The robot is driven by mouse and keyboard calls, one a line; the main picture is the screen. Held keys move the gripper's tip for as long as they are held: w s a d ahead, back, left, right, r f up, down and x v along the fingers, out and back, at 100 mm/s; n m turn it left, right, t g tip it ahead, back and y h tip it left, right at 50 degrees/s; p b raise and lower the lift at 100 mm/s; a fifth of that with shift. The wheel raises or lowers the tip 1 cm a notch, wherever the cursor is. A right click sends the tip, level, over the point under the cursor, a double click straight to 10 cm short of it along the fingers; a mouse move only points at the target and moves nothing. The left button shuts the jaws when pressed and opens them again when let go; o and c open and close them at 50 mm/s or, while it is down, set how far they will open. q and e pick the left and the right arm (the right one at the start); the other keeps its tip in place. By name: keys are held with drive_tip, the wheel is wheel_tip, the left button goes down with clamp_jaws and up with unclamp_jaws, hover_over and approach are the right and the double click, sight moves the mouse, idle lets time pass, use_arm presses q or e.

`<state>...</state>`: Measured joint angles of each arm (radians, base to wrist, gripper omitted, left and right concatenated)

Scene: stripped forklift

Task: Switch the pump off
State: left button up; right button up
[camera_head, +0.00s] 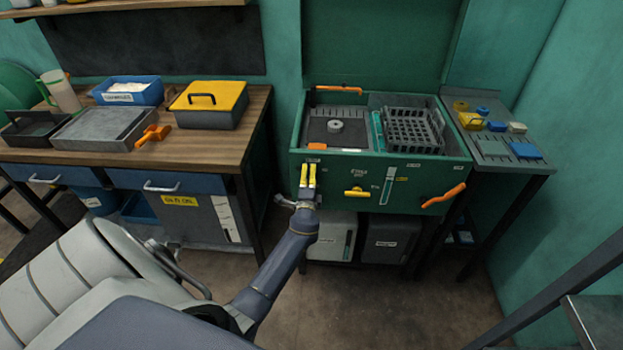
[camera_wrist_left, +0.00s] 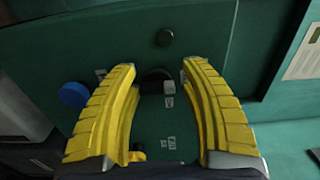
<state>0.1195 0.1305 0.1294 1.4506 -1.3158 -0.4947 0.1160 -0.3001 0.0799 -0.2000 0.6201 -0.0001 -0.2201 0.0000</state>
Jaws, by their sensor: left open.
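The green washing station (camera_head: 330,170) stands in the middle of the head view, with controls on its front panel. My left gripper (camera_head: 308,174) is at the left part of that panel, its yellow fingers pointing at it. In the left wrist view the gripper (camera_wrist_left: 158,72) is open. A dark round control with a pale grey block (camera_wrist_left: 168,87) shows between and beyond the fingertips, with no clear contact. A black round knob (camera_wrist_left: 164,37) is above it and a blue round knob (camera_wrist_left: 73,95) lies left of the fingers. The labels are too small to read, so I cannot tell which control is the pump's.
On the panel's right are a yellow handle (camera_head: 357,191), a gauge strip (camera_head: 388,185) and a protruding orange lever (camera_head: 443,196). A dark basket (camera_head: 413,130) sits on top. The wooden bench (camera_head: 225,150) stands left, a side table (camera_head: 500,150) right. Floor in front is clear.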

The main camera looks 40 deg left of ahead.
use_arm(q)
drive_tip(key=shift+o, duration=1.4)
drive_tip(key=shift+d+f, duration=0.15)
drive_tip(key=shift+d, duration=0.05)
drive_tip(key=shift+d+f, duration=0.1)
drive_tip(key=shift+d, duration=0.05)
drive_tip(key=v, duration=1.1)
drive_tip(key=shift+s, duration=0.45)
drive_tip(key=shift+d, duration=0.1)
